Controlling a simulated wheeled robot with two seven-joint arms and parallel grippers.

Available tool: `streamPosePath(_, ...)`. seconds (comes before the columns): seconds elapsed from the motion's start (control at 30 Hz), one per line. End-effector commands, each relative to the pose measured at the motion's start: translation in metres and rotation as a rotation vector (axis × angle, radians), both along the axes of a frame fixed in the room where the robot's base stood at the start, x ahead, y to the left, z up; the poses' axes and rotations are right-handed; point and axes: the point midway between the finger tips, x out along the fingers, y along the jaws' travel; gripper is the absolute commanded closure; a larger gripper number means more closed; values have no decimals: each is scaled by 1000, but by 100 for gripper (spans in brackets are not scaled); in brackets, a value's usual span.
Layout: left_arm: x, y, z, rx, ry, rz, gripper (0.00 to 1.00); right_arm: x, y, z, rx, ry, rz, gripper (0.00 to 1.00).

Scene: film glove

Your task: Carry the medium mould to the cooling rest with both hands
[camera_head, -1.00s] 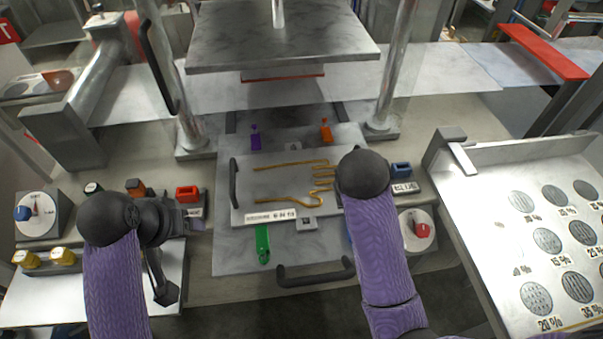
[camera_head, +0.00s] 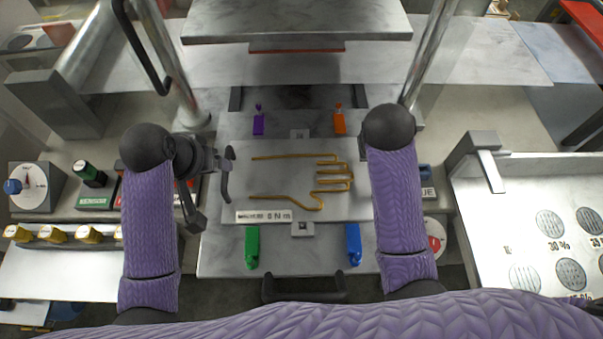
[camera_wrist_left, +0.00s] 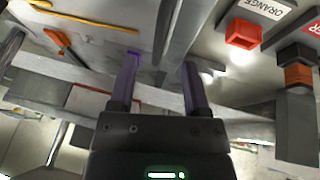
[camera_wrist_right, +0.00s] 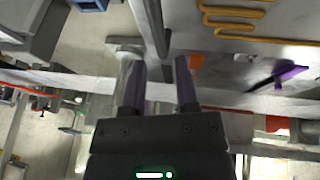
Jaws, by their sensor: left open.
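The mould (camera_head: 280,160), a flat grey plate with a golden hand-shaped outline, lies level on the press bed (camera_head: 215,262). Its label (camera_head: 264,216) is too small to read surely. Its dark left handle (camera_head: 225,180) stands at the plate's left edge. My left gripper (camera_head: 218,162) is at that handle, its fingers apart; in the left wrist view the handle bar (camera_wrist_left: 180,50) shows between them. My right gripper (camera_wrist_right: 160,75) is at the plate's right edge, hidden behind my arm in the head view. Its fingers stand somewhat closer together around the right handle bar (camera_wrist_right: 150,25); contact is unclear.
Purple (camera_head: 258,124), orange (camera_head: 339,124), green (camera_head: 251,248) and blue (camera_head: 353,245) clamps surround the mould. The press's upper plate (camera_head: 300,25) hangs behind, between posts. A dark bar handle (camera_head: 303,290) is in front. A panel with round perforated patches (camera_head: 480,220) stands right.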

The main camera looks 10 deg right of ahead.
Motion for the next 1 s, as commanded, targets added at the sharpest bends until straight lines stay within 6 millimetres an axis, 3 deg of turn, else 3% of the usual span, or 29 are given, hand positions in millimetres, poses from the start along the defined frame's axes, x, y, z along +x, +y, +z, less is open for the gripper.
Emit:
streamPosePath(0.2,15,-9,-39,-1,3,0,39,15,-9,-39,0,4,0,62)
streamPosePath(0.4,26,-15,-63,0,1,-1,39,26,-15,-63,0,2,-2,62)
streamPosePath(0.8,28,-16,-71,0,0,-1,39,28,-16,-71,0,1,-1,62)
streamPosePath(1.0,28,-16,-71,0,0,-1,79,28,-16,-71,0,0,-1,100)
